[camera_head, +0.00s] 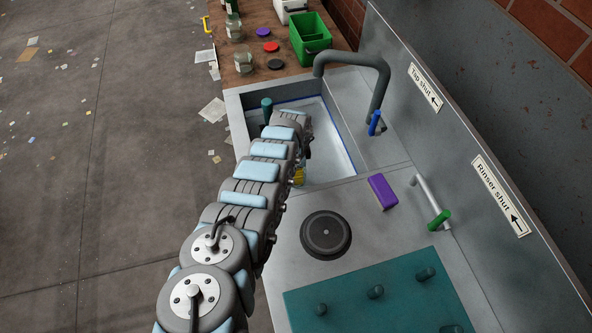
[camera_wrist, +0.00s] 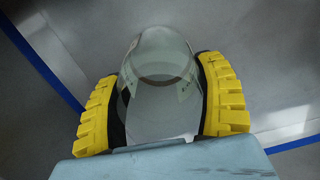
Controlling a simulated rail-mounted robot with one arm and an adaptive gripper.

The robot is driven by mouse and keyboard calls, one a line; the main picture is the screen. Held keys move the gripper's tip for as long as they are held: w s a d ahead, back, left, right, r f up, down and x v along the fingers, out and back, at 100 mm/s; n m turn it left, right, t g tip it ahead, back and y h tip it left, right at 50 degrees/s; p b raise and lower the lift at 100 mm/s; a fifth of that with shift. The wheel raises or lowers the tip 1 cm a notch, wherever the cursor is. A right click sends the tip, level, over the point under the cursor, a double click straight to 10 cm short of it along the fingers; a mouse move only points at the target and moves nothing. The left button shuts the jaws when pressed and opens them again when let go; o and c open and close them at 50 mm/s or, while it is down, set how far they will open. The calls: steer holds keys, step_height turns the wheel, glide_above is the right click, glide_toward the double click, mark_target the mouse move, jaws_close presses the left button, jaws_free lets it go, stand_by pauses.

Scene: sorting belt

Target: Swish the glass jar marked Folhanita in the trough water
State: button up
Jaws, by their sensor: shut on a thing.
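A clear glass jar (camera_wrist: 160,85) stands between the yellow ridged fingers of my gripper (camera_wrist: 163,105) in the wrist view. The fingers press on it from both sides, and parts of a label show at its edges, too small to read. In the head view my gripper (camera_head: 299,174) is inside the trough (camera_head: 335,145), mostly hidden behind my arm, and the jar is hidden there. A blue line runs around the trough's inner walls. The grey trough floor (camera_wrist: 270,75) shows around the jar in the wrist view. I cannot tell how deep the jar sits.
A grey tap (camera_head: 378,75) with a blue lever arches over the trough's far right. A purple sponge (camera_head: 382,191), a round black rinser (camera_head: 326,234) and a teal peg mat (camera_head: 375,292) lie nearer. Jars, lids and a green crate (camera_head: 310,38) stand on the wooden top beyond.

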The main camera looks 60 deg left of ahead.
steer(key=shift+w+a+f+b, duration=0.15)
steer(key=shift+a+b, duration=0.65)
steer(key=shift+b, duration=0.85)
steer(key=shift+w+a+f+b, duration=0.1)
steer(key=shift+a+b, duration=0.65)
steer(key=shift+b, duration=0.85)
steer(key=shift+w+a+f+b, duration=0.15)
steer(key=shift+a+b, duration=0.65)
steer(key=shift+b, duration=0.85)
steer(key=a+b, duration=0.2)
steer(key=b, duration=0.4)
steer(key=shift+w+r, duration=0.1)
steer(key=shift+w, duration=0.05)
steer(key=shift+a+b, duration=0.1)
steer(key=shift+b, duration=0.5)
steer(key=b, duration=0.3)
steer(key=shift+w+a+r, duration=0.15)
steer(key=shift+a+r, duration=0.05)
steer(key=shift+a, duration=0.2)
steer(key=shift+r, duration=0.2)
steer(key=shift+d+r+p, duration=0.1)
steer(key=shift+p, duration=0.6)
steer(key=shift+d+p, duration=0.25)
steer(key=shift+p, duration=0.65)
steer(key=p, duration=0.2)
steer(key=d+p, duration=0.1)
steer(key=p, duration=0.1)
steer(key=shift+s, duration=0.2)
